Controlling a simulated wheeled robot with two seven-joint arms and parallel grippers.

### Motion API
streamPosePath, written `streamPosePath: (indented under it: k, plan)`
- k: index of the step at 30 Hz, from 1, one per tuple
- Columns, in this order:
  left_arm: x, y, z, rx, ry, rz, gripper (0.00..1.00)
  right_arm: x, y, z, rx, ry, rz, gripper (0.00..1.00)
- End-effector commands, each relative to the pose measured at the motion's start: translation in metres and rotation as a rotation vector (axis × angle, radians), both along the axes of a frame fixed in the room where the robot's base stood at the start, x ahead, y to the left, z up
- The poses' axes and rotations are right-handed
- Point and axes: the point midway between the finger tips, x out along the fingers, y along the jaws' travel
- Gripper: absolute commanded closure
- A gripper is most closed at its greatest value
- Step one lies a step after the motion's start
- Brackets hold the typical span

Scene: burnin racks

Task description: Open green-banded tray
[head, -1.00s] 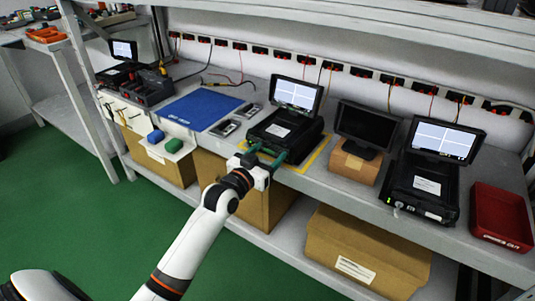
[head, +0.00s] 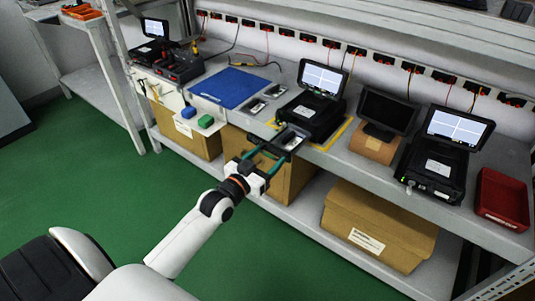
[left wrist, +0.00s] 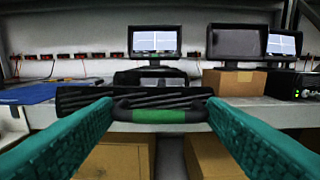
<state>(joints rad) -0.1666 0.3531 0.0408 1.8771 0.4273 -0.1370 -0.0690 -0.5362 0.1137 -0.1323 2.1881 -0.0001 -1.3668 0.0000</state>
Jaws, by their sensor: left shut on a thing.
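The tray (head: 290,138) sticks out of the front of a black unit (head: 312,117) with a lit screen, out past the bench edge. In the left wrist view its dark ribbed body (left wrist: 80,98) lies behind a black handle with a green band (left wrist: 160,115). My left gripper (head: 276,152) has its teal fingers on the two ends of this handle and is shut on it; the fingers (left wrist: 160,108) flank the handle in the wrist view. The inside of the tray is mostly hidden. My right gripper is not in view.
A blue mat (head: 232,88) lies left of the unit. A dark monitor (head: 387,110), another lit unit (head: 436,165) and a red bin (head: 502,195) stand to the right. Cardboard boxes (head: 375,225) sit on the lower shelf. The green floor in front is clear.

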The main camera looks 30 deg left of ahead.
Motion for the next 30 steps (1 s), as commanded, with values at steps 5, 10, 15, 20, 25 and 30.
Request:
streamPosePath:
  k: [5, 10, 15, 20, 25, 30]
  plan:
    - [0.000, -0.002, 0.000, -0.003, -0.001, -0.004, 0.76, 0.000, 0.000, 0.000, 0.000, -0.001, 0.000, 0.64]
    - [0.000, -0.002, 0.000, -0.003, -0.001, -0.003, 0.24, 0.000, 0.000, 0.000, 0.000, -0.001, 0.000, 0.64]
    - [0.000, -0.001, 0.000, -0.002, -0.002, -0.002, 0.24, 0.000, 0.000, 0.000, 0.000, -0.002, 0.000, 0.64]
    - [-0.005, 0.000, 0.000, -0.001, 0.000, -0.001, 0.24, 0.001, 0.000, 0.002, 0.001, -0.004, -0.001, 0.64]
    - [-0.029, 0.001, 0.000, -0.001, 0.002, -0.001, 0.24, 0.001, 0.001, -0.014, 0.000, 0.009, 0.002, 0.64]
    - [-0.065, 0.004, 0.000, 0.000, 0.004, -0.003, 0.24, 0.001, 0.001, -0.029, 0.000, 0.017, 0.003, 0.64]
